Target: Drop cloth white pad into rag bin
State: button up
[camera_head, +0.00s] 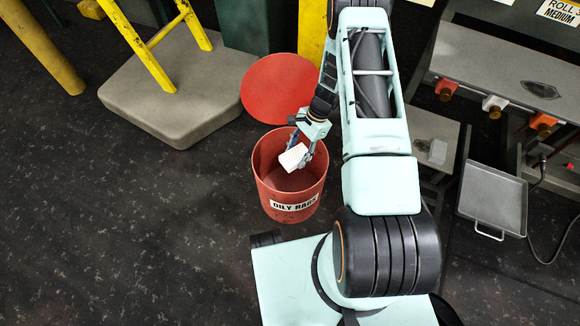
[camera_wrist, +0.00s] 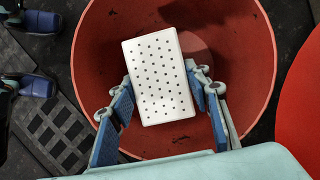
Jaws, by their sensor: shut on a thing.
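The white pad (camera_head: 293,157) is a small white block; in the wrist view the white pad (camera_wrist: 158,75) shows a face dotted with small dark holes. My gripper (camera_head: 304,150) is shut on it, with a blue finger pad against each side. The rag bin (camera_head: 290,205) is a round red bin labelled "OILY RAGS". The pad and my fingertips are over the bin's open mouth; in the wrist view the bin (camera_wrist: 95,50) surrounds the pad, and its inside looks empty where visible. Part of the bin is hidden behind the pad and fingers.
A round red lid (camera_head: 283,85) stands open behind the bin. A grey slab (camera_head: 165,100) with a yellow ladder frame (camera_head: 150,45) is at the upper left. A machine with a metal tray (camera_head: 492,198) is on the right. The dark floor at left is clear.

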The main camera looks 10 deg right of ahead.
jog(key=o, duration=1.2)
jog(key=v, duration=1.2)
jog(key=shift+r, duration=0.1)
